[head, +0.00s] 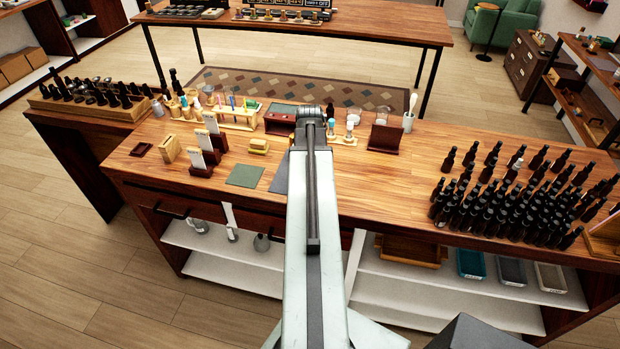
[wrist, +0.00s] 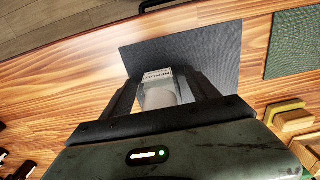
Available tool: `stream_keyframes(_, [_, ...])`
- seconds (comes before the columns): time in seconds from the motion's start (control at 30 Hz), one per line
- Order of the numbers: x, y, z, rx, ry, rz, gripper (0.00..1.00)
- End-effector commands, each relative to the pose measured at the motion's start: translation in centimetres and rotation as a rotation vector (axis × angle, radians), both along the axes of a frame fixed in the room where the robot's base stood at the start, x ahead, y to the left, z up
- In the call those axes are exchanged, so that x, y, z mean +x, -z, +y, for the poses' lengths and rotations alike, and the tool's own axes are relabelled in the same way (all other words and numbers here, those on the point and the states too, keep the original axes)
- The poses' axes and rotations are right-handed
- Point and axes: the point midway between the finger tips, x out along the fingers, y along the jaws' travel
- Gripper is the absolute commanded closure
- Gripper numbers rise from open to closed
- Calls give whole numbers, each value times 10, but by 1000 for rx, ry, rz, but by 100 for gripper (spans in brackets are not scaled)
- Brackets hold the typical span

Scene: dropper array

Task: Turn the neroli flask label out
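The neroli flask (wrist: 160,92) is pale grey-white and stands between my gripper's fingers in the wrist view. Its white label (wrist: 158,76) has dark lettering along its far edge. The flask is at the near edge of a dark grey mat (wrist: 225,45), which also shows in part in the head view (head: 281,176). My gripper (wrist: 163,78) has one dark finger on each side of the flask, close to it. I cannot tell whether the fingers touch it. In the head view my arm hides the flask and the gripper.
A green mat (head: 245,176) lies left of the dark mat. White cards on wooden stands (head: 202,150), a yellow block (head: 259,146) and a dark red stand (head: 384,138) are nearby. Many dark bottles (head: 515,200) crowd the right. The wooden top (head: 400,185) right of my arm is clear.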

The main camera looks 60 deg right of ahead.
Motion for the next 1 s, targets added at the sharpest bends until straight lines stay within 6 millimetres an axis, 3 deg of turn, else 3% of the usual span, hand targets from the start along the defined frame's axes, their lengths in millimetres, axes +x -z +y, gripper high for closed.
stream_keyframes(0.3, [0,-5,0,0,0,0,31])
stream_keyframes(0.73, [-1,-75,0,0,1,0,31])
stream_keyframes(1.0, [-1,-78,0,0,1,0,31])
